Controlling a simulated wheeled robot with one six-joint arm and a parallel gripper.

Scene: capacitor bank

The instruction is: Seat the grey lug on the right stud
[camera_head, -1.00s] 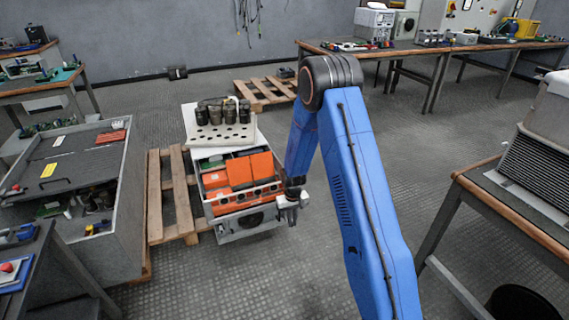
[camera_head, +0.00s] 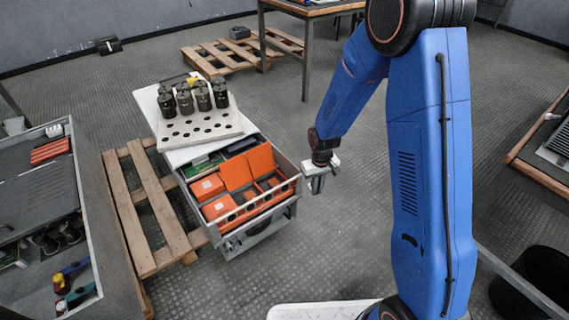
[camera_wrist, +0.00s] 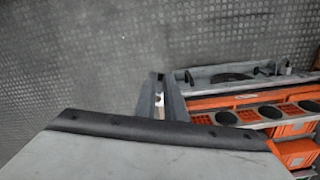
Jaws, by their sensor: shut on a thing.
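My gripper (camera_head: 318,184) hangs from the blue arm, to the right of the orange-filled open unit (camera_head: 262,226) and apart from it in the picture. In the wrist view my gripper (camera_wrist: 159,99) is shut on a small pale piece between its dark fingers. I take this piece for the grey lug (camera_wrist: 159,98); its shape is mostly hidden. Several dark cylinders (camera_head: 203,97) stand on a white plate with holes (camera_head: 212,128) behind the orange unit. I cannot make out the right stud in either view.
A grey bin (camera_head: 98,245) with tools is at the left. A table (camera_head: 304,10) and another pallet (camera_head: 222,57) stand at the back. The floor (camera_head: 345,240) around my gripper is clear.

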